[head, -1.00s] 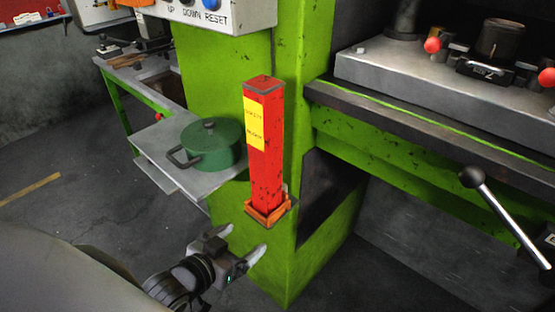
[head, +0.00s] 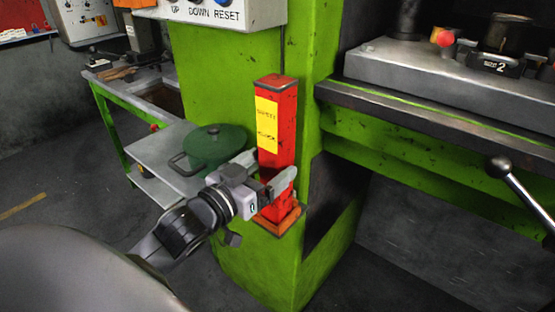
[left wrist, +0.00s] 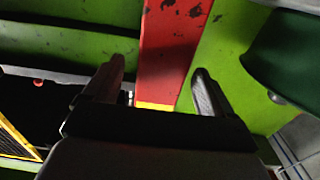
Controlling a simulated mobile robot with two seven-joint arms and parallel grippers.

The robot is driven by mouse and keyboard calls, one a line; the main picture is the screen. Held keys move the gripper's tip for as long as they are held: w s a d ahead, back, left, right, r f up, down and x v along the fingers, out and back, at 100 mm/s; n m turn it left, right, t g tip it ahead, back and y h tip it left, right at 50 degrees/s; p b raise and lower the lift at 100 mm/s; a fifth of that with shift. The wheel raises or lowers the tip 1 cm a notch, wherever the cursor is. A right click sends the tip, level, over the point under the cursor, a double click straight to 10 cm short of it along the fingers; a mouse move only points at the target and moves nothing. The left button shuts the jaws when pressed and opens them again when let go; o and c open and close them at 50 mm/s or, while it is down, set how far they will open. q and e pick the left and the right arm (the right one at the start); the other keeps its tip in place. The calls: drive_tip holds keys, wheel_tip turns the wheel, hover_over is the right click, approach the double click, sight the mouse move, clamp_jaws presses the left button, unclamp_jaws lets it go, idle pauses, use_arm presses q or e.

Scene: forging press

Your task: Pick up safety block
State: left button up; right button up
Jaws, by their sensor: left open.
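The safety block (head: 272,150) is a tall red post with a yellow label. It stands upright in an orange holder (head: 281,219) on the green press frame. My left gripper (head: 272,179) is open at the lower part of the block and hides some of it. In the left wrist view, the red block (left wrist: 170,45) runs between the two open fingers (left wrist: 160,83), with a gap visible on each side. My right gripper is not in view.
A green pot (head: 213,146) sits on a grey shelf (head: 150,150) left of the block. A control panel (head: 225,12) hangs above. A lever with a dark knob (head: 500,166) and the press bed (head: 430,75) are at the right.

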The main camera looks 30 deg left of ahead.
use_arm(q)
drive_tip(key=shift+w+d+f, duration=0.1)
drive_tip(key=shift+w+f, duration=0.05)
drive_tip(key=shift+w, duration=1.15)
drive_tip(key=shift+w+f, duration=0.1)
drive_tip(key=shift+w, duration=1.15)
drive_tip(key=c, duration=1.5)
drive_tip(key=shift+r, duration=0.15)
clamp_jaws()
drive_tip(key=shift+r+p, duration=0.1)
drive_tip(key=shift+p, duration=0.25)
